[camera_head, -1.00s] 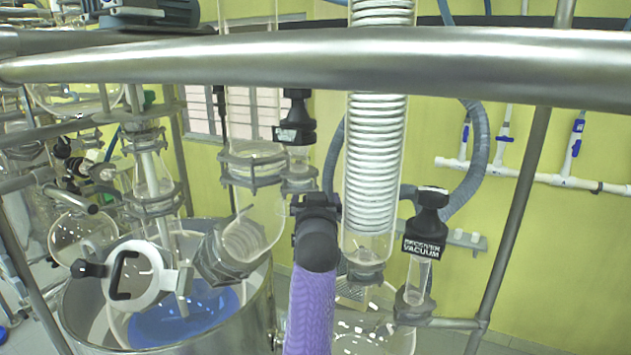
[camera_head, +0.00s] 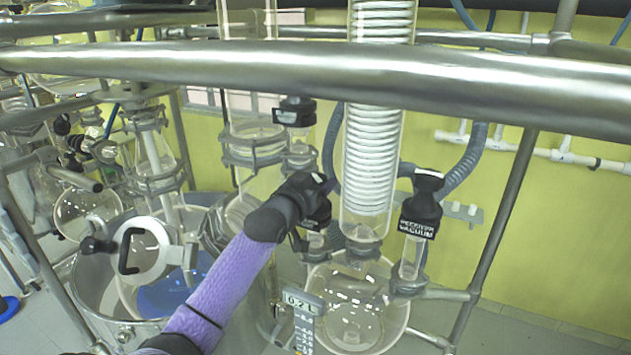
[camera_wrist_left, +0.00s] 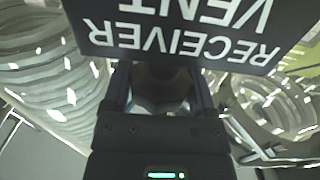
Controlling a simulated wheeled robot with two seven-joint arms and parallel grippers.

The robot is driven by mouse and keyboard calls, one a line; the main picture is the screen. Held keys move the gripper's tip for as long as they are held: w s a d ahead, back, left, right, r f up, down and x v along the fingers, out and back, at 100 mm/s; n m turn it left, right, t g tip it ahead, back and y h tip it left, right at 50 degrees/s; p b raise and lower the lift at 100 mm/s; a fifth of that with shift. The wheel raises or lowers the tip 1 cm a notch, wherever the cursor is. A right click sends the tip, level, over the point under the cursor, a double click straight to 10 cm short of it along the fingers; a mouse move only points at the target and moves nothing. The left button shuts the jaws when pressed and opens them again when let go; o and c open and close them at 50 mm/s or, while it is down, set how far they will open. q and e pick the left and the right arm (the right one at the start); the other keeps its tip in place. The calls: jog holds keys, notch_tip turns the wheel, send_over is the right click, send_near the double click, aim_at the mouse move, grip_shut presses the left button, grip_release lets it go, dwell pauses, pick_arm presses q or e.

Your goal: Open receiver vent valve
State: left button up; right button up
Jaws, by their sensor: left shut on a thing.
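The receiver vent valve (camera_head: 318,214) is a black valve on a short glass neck above the round receiver flask. In the wrist view its black plate (camera_wrist_left: 185,25) reads "RECEIVER VENT" upside down. My left gripper (camera_head: 308,190) reaches it from the left, with my purple arm sleeve below. In the wrist view the fingers of the left gripper (camera_wrist_left: 160,85) stand on either side of the valve's dark part under the plate, shut on it. The gripper partly hides the valve in the head view. My right gripper is not in view.
The receiver vacuum valve (camera_head: 421,210) stands to the right, beyond the coiled glass condenser (camera_head: 370,150). The glass receiver flask (camera_head: 350,318) is below. A thick metal rail (camera_head: 400,75) crosses in front. A round vessel (camera_head: 255,325) is at the left.

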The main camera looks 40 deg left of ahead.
pick_arm(q)
jog(key=shift+c, duration=0.7)
jog(key=shift+r+n+g+y+p, duration=0.15)
jog(key=shift+n+g+y+p, duration=0.3)
jog(key=shift+n+y, duration=0.6)
jog(key=shift+n+g+y, duration=0.45)
jog(key=shift+n+y, duration=0.1)
jog(key=shift+y, duration=0.6)
jog(key=n+g+y+b, duration=0.1)
jog(key=g+y+b, duration=0.1)
jog(key=b, duration=0.1)
jog(key=n+g+y+b, duration=0.1)
jog(key=n+y+b, duration=0.1)
jog(key=b, duration=0.1)
jog(key=n+g+y+b, duration=0.2)
jog(key=b, duration=0.1)
jog(key=shift+f+g, duration=0.3)
jog(key=shift+f, duration=0.1)
jog(key=shift+a+r+b, duration=0.1)
jog(key=shift+r+b, duration=0.05)
jog(key=shift+b, duration=0.45)
jog(key=shift+r, duration=0.1)
